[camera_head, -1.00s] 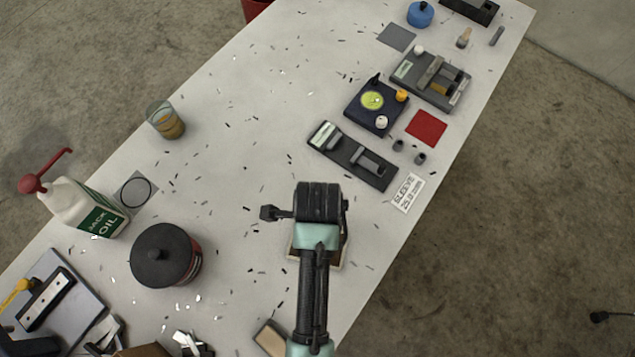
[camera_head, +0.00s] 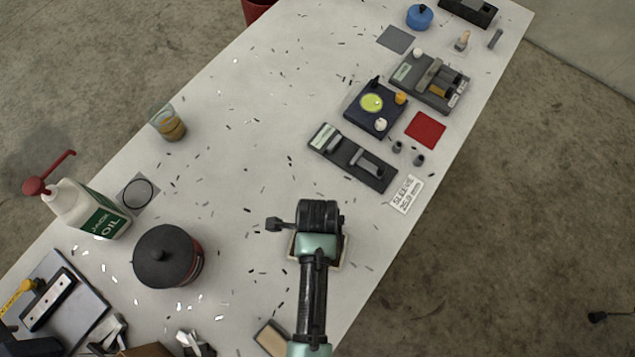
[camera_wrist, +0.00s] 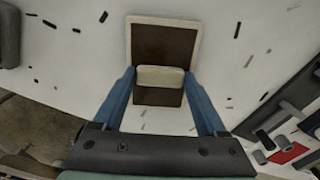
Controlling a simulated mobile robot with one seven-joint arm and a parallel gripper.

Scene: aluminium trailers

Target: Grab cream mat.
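In the wrist view a square mat with a cream rim (camera_wrist: 163,19) and a dark brown middle lies on the white table. A small cream rounded block (camera_wrist: 160,76) shows over its brown part. My gripper (camera_wrist: 160,72) has its two blue fingers spread wide, one on each side of the block. Whether the fingertips touch the block is too close to tell. In the head view my gripper's black wrist (camera_head: 319,214) covers most of the mat. Only the mat's pale rim (camera_head: 343,258) shows beside it, and the fingers are hidden.
A black-lidded pot (camera_head: 168,256) and an oil jug (camera_head: 85,208) stand to the left. A cream-and-brown block (camera_head: 271,338) lies near the front. A dark fixture (camera_head: 352,157) and a red square (camera_head: 425,130) lie farther back. The middle of the table is clear apart from scattered chips.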

